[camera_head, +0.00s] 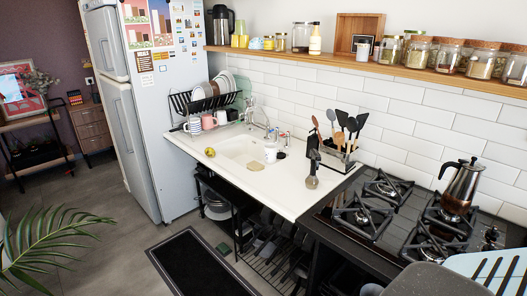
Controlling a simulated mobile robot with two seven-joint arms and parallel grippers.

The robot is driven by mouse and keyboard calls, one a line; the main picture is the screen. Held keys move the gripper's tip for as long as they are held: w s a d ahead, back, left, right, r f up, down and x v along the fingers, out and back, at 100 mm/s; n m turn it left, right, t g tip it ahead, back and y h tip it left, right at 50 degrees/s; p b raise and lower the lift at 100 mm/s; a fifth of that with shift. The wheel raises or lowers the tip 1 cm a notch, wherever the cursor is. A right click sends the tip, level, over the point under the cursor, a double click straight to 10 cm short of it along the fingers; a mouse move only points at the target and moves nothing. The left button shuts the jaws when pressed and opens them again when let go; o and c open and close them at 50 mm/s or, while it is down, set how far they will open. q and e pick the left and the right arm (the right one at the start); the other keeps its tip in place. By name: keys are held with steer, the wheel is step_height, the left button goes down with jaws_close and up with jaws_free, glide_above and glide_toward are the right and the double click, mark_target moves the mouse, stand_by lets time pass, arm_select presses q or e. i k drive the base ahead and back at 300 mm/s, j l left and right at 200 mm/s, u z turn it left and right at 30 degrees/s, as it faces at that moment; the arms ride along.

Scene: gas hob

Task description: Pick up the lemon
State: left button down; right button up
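A small round yellow lemon (210,152) lies on the white sink counter (273,189), close to its front left edge, left of the sink basin. It is small in the view, so its details are hard to make out. Neither of my grippers shows in the head view.
Mugs (208,121) and a dish rack (196,102) stand behind the lemon. The fridge (131,130) rises to its left. A utensil holder (335,153), gas hob (380,205) and moka pot (462,185) are to the right. The counter in front of the basin is mostly clear.

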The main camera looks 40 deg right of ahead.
mark_target(210, 153)
steer(key=z, duration=0.7)
steer(key=i+l+z, duration=0.25)
steer(key=i+z, duration=0.2)
steer(key=i, duration=0.15)
steer(key=i+j+z, duration=0.1)
steer(key=z, duration=0.25)
steer(key=j+z, duration=0.3)
steer(key=i+j+z, duration=0.1)
steer(key=j+z, duration=0.55)
steer(key=j, duration=2.35)
steer(key=i+z, duration=0.05)
steer(key=i, duration=0.05)
